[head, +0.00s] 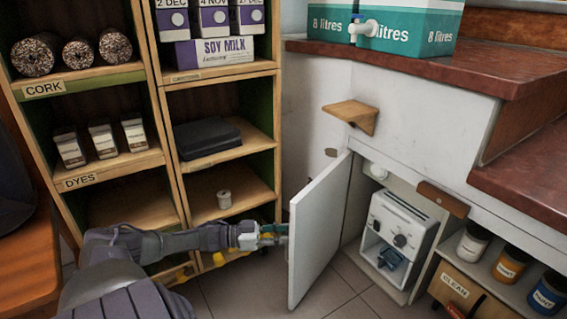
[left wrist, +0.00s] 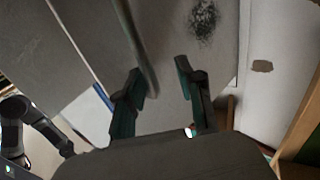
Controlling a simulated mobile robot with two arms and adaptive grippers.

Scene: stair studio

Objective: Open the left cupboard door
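The white cupboard door (head: 320,230) under the counter stands swung outward, and the space behind it shows. My left gripper (head: 282,235) is at the left side of the door, close to its outer edge; I cannot tell whether it touches. In the left wrist view my left gripper (left wrist: 163,90) has its two dark fingers apart. A long grey edge runs down between them, near the left finger, and nothing is clearly clamped. My right gripper is not clearly in view.
A white appliance (head: 400,225) stands inside the cupboard. Jars (head: 510,264) stand on a shelf to the right. A wooden handle (head: 352,115) juts from the white panel above. Wooden shelves with a soy milk box (head: 215,52) stand at left. Tiled floor (head: 245,290) is clear below.

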